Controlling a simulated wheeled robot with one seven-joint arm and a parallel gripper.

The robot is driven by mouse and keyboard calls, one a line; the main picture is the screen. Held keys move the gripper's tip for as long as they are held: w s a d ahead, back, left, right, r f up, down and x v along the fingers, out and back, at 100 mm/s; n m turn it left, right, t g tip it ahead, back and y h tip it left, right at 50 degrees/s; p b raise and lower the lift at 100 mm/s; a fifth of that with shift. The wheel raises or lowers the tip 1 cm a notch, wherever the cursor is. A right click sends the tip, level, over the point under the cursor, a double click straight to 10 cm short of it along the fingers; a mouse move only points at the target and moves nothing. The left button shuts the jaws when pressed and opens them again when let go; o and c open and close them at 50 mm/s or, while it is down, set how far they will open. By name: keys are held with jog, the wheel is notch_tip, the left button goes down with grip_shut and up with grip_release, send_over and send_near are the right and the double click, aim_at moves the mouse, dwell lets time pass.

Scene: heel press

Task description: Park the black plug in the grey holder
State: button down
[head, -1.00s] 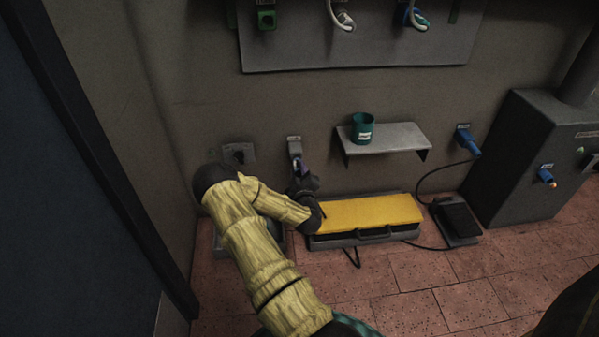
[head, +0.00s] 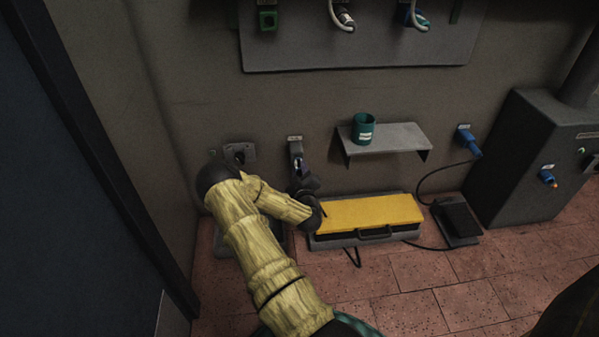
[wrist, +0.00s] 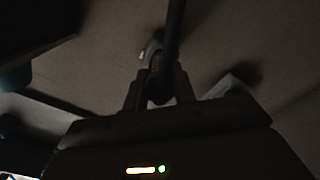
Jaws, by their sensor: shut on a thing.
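My gripper (head: 303,183) is low in front of the wall in the head view, just below a narrow grey wall bracket (head: 296,147) with a pale label, which looks like the grey holder. In the wrist view my gripper (wrist: 158,92) is shut on the black plug (wrist: 159,84), with a thick dark cable running up from it. A small pale part shows just behind the plug; I cannot tell whether they touch. In the head view the plug is too small and dark to make out clearly.
A grey wall socket (head: 240,153) is left of the bracket. A shelf (head: 400,137) with a teal cup (head: 363,127) is to its right. A yellow-topped press (head: 370,212) and a black pedal (head: 458,221) stand below. A dark cabinet (head: 525,150) is at the right.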

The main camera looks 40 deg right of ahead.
jog(key=shift+w+d, duration=0.25)
jog(key=shift+w, duration=0.1)
jog(key=c, duration=1.1)
grip_release()
jog(key=shift+o, duration=0.2)
jog(key=p+v, duration=0.7)
jog(key=v, duration=1)
jog(key=shift+s, duration=0.2)
